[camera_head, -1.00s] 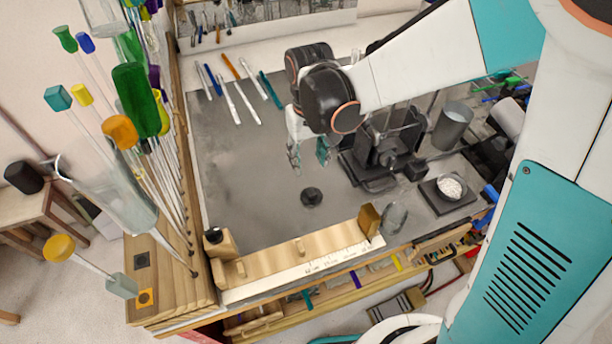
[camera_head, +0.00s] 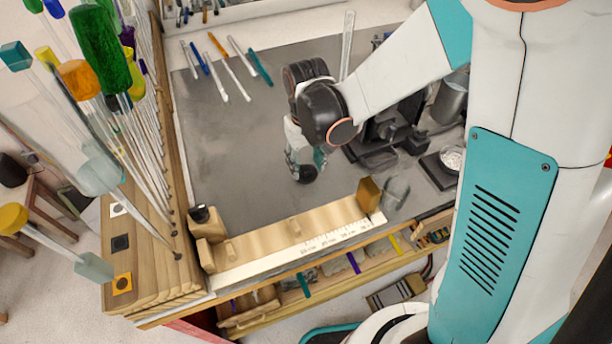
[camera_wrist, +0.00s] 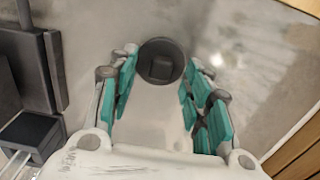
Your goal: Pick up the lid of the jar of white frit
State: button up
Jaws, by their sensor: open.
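A dark round lid (camera_head: 306,174) with a raised square knob lies on the grey bench top. In the wrist view the lid (camera_wrist: 161,62) sits between and just beyond my fingertips. My gripper (camera_head: 303,157) is open above it, pointing down, with teal finger pads (camera_wrist: 161,75) on either side and nothing held. Contact with the lid cannot be told. A small round vessel of white grains (camera_head: 452,158) stands on a dark square base at the right; it looks uncovered.
A wooden ruler jig (camera_head: 285,236) lies along the front edge, with a clear glass vessel (camera_head: 397,190) at its right end. Dark equipment (camera_head: 375,145) stands right of my gripper. Glass rods (camera_head: 125,130) crowd the left. The bench left of the gripper is clear.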

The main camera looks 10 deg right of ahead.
jog(key=shift+f, duration=0.8)
jog(key=shift+r, duration=0.1)
jog(key=c, duration=0.9)
